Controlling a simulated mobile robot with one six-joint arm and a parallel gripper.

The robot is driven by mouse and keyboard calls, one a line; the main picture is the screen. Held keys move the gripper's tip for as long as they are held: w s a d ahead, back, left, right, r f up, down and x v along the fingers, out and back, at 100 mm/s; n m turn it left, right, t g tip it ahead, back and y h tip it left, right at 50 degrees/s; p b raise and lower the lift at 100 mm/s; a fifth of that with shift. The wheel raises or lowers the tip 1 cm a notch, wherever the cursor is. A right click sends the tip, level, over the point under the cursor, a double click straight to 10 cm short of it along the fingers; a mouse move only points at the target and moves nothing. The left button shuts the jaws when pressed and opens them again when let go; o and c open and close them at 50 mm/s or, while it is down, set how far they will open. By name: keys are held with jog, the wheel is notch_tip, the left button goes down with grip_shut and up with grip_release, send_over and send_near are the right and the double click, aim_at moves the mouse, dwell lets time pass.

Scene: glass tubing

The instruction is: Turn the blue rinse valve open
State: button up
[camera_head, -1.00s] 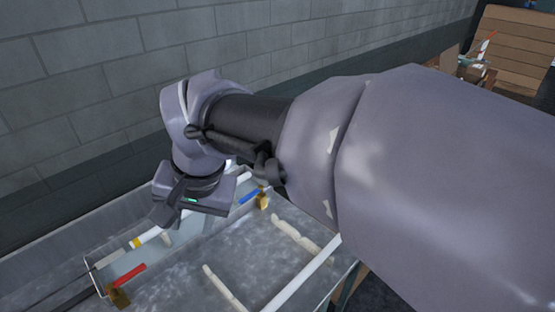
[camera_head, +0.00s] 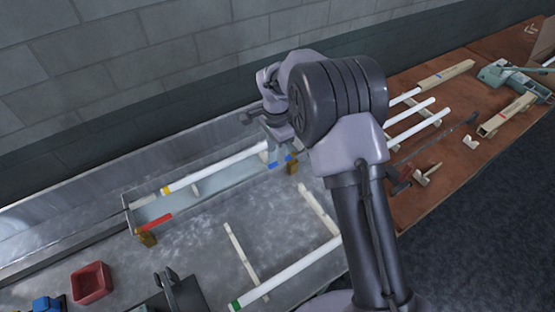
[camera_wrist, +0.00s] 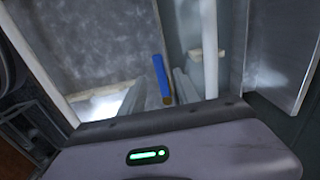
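The blue rinse valve handle (camera_head: 280,163) is at the right end of the trough on the metal bench. Its brass body (camera_head: 292,168) is just right of it. In the wrist view the blue handle (camera_wrist: 161,76) points away from me, with a bit of brass (camera_wrist: 167,101) at its near end. My gripper (camera_wrist: 158,90) is open, with a grey finger on either side of the handle's near end in the picture. No contact with the handle is visible. In the head view my wrist is above the valve and my arm hides part of that area.
A red-handled valve (camera_head: 155,222) is at the trough's left end. A white tube (camera_head: 215,168) runs along the trough's back, below the wall. Pale rails (camera_head: 240,252) and another tube (camera_head: 290,272) lie in front. A red bin (camera_head: 91,282) stands front left.

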notch_tip(320, 180, down, 4)
grip_shut()
dwell(0.3)
dwell(1.3)
